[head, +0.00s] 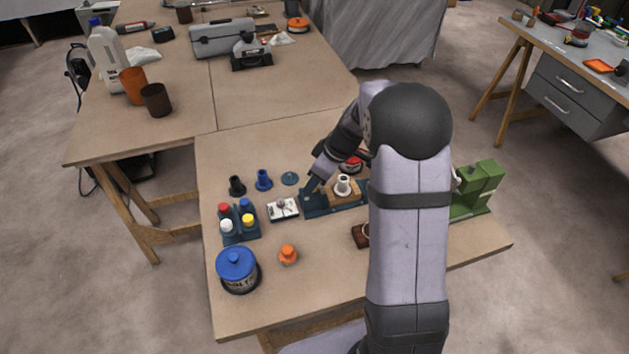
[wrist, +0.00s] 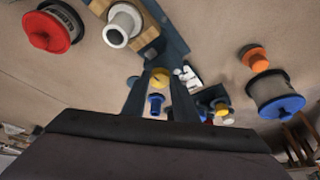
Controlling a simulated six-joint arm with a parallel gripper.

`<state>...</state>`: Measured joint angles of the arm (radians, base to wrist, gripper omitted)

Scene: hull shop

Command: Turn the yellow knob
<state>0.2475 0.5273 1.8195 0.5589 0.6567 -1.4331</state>
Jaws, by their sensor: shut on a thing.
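The yellow knob (wrist: 159,77) shows in the wrist view between my fingertips, on the end of a dark blue base. My gripper (wrist: 159,82) is shut on it, one dark finger on each side. In the head view my gripper (head: 311,188) is at the left end of the dark blue base (head: 318,205). The knob is hidden there behind the fingers. A white ringed piece (head: 343,185) on a wooden block stands on the same base, right of my gripper.
Close left are a white switch box (head: 283,209), black and blue (head: 263,179) pegs and a rack of coloured caps (head: 240,238). An orange knob (head: 288,254) and blue-lidded jar (head: 238,271) stand nearer. A green machine (head: 478,188) is at right.

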